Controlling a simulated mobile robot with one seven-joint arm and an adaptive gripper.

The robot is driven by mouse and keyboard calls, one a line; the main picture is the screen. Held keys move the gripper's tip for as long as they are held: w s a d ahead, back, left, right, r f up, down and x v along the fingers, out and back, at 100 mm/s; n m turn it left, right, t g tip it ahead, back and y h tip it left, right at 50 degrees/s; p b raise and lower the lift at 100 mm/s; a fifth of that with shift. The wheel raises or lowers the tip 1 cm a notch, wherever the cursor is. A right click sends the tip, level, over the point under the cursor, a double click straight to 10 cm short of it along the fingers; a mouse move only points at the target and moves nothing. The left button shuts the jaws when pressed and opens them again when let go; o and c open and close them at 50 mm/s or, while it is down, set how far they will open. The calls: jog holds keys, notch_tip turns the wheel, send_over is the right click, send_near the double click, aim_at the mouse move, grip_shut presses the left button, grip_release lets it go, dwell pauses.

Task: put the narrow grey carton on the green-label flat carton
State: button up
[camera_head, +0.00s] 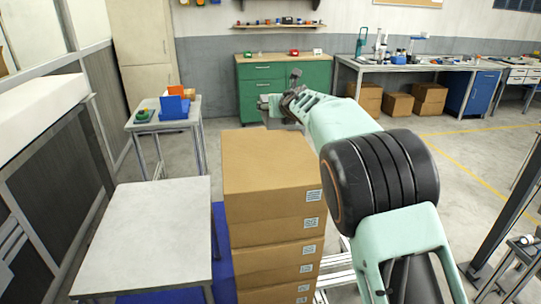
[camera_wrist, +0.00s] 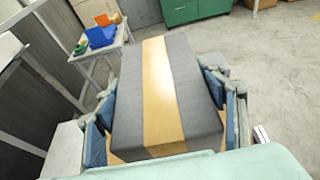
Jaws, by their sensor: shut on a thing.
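The narrow grey carton (camera_wrist: 190,90), grey with a tan stripe along its top, fills the middle of the wrist view. My gripper (camera_wrist: 160,108) is shut on its two long sides, with blue pads against them. In the head view my gripper (camera_head: 270,103) is beyond the stack of brown cartons, and my arm and the stack hide most of it and the carton. I cannot make out a green label on any carton in either view.
A stack of several brown cartons (camera_head: 265,170) with pale labels stands in front. A bare light table (camera_head: 150,230) is to its left. A small table (camera_head: 165,122) with blue and orange bins is farther back. A green cabinet (camera_head: 283,78) and workbench (camera_head: 425,65) line the wall.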

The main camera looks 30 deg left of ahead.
jog(key=s+f+b, duration=0.2)
jog(key=s+d+f+b, duration=0.1)
jog(key=s+f+b, duration=0.1)
jog(key=s, duration=0.1)
jog(key=s+d+f+b, duration=0.1)
jog(key=s+f+b, duration=0.1)
jog(key=shift+s+f, duration=0.35)
jog(key=shift+f, duration=0.05)
jog(key=f, duration=0.1)
jog(key=f+b, duration=0.1)
jog(key=f, duration=0.1)
jog(key=shift+s+d+f+b, duration=0.1)
jog(key=shift+s+d+b, duration=0.05)
jog(key=shift+s+b, duration=0.15)
jog(key=shift+w+f, duration=0.1)
jog(key=shift+f, duration=0.15)
jog(key=o, duration=1.5)
jog(key=shift+o, duration=0.2)
jog(key=b+v, duration=0.2)
jog(key=v, duration=1)
jog(key=shift+b, duration=0.3)
